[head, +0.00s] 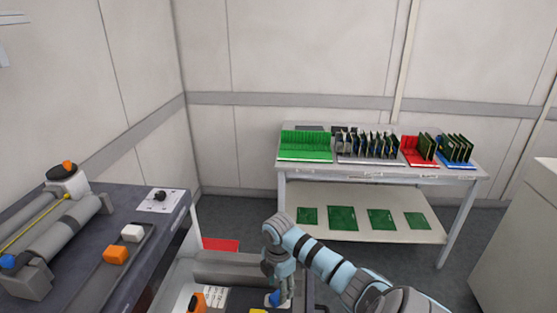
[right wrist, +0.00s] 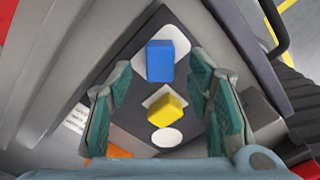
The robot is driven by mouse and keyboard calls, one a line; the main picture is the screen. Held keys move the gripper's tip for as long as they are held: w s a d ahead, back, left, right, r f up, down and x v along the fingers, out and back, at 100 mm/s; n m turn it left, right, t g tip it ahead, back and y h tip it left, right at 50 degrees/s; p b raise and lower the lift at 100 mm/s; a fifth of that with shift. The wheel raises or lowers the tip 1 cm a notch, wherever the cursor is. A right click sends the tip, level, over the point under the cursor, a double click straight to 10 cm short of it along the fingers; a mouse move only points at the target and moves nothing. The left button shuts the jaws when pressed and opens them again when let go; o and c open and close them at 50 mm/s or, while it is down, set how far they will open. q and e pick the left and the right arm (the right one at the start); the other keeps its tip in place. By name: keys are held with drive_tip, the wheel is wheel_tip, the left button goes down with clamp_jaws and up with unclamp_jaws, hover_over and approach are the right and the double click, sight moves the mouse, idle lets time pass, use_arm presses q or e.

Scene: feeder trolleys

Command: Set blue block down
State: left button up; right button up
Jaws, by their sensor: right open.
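The blue block (right wrist: 168,60) stands on a dark strip with white patches, partly over a white square, in the right wrist view. It lies between and beyond the fingers of my right gripper (right wrist: 161,76), which is open with a gap on both sides of the block. A yellow block (right wrist: 167,108) sits on another white patch, nearer the wrist. My left gripper is in neither view.
An orange block (head: 197,303) is left of the gripper. A table (head: 375,172) with coloured racks and green boards stands at the back wall.

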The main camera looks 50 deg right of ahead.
wheel_tip(320, 180, up, 9)
drive_tip(key=shift+p, duration=0.45)
